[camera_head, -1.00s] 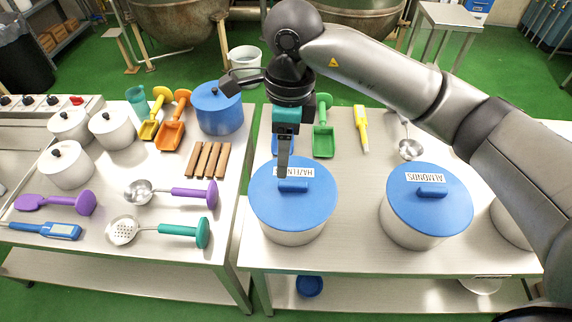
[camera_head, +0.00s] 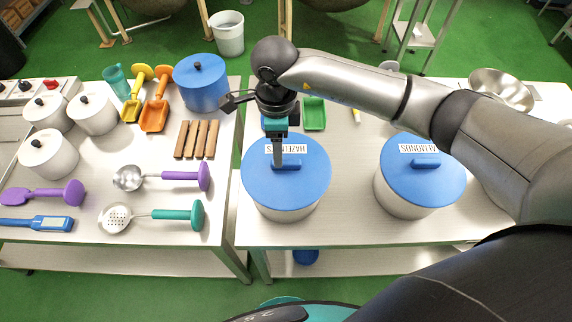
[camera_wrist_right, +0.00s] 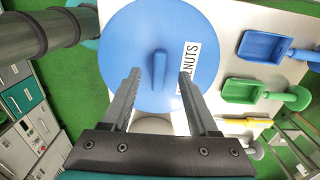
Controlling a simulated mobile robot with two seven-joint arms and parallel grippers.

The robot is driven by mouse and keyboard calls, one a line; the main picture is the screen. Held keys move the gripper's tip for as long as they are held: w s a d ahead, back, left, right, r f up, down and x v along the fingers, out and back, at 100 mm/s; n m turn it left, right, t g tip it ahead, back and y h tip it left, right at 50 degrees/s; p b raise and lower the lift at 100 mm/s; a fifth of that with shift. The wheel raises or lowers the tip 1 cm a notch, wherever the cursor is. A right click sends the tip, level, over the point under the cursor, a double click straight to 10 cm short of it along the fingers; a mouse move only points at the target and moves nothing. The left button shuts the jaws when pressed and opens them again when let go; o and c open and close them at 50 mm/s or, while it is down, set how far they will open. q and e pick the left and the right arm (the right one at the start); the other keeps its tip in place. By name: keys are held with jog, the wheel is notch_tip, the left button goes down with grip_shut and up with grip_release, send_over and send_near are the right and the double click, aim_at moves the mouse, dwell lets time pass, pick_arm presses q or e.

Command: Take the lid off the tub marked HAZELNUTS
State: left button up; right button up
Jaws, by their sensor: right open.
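The HAZELNUTS tub (camera_head: 287,212) is pale, with a round blue lid (camera_head: 312,178) seated on it. The lid has a raised blue bar handle (camera_head: 290,163) and a white label, partly hidden by my gripper in the head view. My right gripper (camera_head: 278,160) points down over the lid, at the handle. In the right wrist view my right gripper (camera_wrist_right: 160,78) is open, one finger on each side of the bar handle (camera_wrist_right: 159,62), with gaps on both sides. Whether the fingertips touch the lid is unclear. My left gripper is not in view.
The ALMONDS tub (camera_head: 402,195) with a blue lid stands to the right. A green scoop (camera_head: 314,114) lies behind the HAZELNUTS tub. A blue pot (camera_head: 201,92), wooden bars and ladles fill the left table. A steel bowl (camera_head: 497,90) stands at the back right.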

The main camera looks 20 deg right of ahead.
aim_at(286, 166)
jog(key=shift+f+p, duration=0.35)
jog(key=shift+f, duration=2)
grip_shut()
